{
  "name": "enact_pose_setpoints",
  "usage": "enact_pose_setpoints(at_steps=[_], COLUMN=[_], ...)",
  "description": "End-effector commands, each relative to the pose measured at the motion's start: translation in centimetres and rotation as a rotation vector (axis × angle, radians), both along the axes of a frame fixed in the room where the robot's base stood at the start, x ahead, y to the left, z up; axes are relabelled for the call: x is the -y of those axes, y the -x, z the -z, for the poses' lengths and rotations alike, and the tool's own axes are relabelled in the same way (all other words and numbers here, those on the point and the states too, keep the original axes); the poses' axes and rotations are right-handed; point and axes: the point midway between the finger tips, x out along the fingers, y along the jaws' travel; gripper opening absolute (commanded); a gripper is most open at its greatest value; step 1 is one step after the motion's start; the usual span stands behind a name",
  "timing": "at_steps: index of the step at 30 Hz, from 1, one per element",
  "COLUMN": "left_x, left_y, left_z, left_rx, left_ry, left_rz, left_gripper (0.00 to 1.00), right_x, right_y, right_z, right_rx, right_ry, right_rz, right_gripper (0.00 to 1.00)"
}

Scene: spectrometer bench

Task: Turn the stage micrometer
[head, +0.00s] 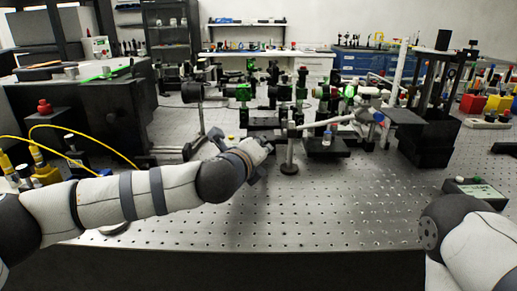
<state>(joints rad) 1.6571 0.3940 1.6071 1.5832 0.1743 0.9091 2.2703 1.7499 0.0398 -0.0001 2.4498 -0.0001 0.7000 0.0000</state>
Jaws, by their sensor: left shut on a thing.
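My left arm comes in from the left, and its gripper (268,146) is at the front of a dark stage assembly (262,122) near the middle of the optical bench. The gripper is shut on the stage micrometer, which is mostly hidden by the fingers and wrist. The fine detail at the fingertips is too small to make out. My right arm shows at the lower right edge, and its gripper is out of view.
A post on a round base (289,167) stands just right of my left gripper. Several green and black optical mounts crowd behind. A dark tower (425,145) stands at the right, and yellow cables (95,132) loop at the left. The perforated bench top (320,205) is clear in front.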

Motion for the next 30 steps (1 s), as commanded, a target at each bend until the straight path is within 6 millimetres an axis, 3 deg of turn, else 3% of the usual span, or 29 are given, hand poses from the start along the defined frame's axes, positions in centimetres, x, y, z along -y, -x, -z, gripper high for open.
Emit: enact_pose_setpoints(at_steps=[1, 15, 30], left_x=[0.1, 0.2, 0.2], left_y=[0.1, 0.1, 0.0], left_z=[-0.7, -0.5, -0.2], left_rx=[0.007, 0.005, 0.000], left_ry=[-0.034, -0.357, -0.470], left_rz=[0.000, 0.000, -0.001], left_gripper=[0.00, 0.00, 0.00], right_x=[0.0, 0.0, 0.0], right_y=[-0.5, -2.3, -2.7], right_z=[-0.5, -2.2, -2.5], right_rx=[0.017, 0.083, 0.099], right_ry=[0.000, 0.000, 0.000], right_rz=[0.000, 0.001, 0.000], right_gripper=[0.00, 0.00, 0.00])
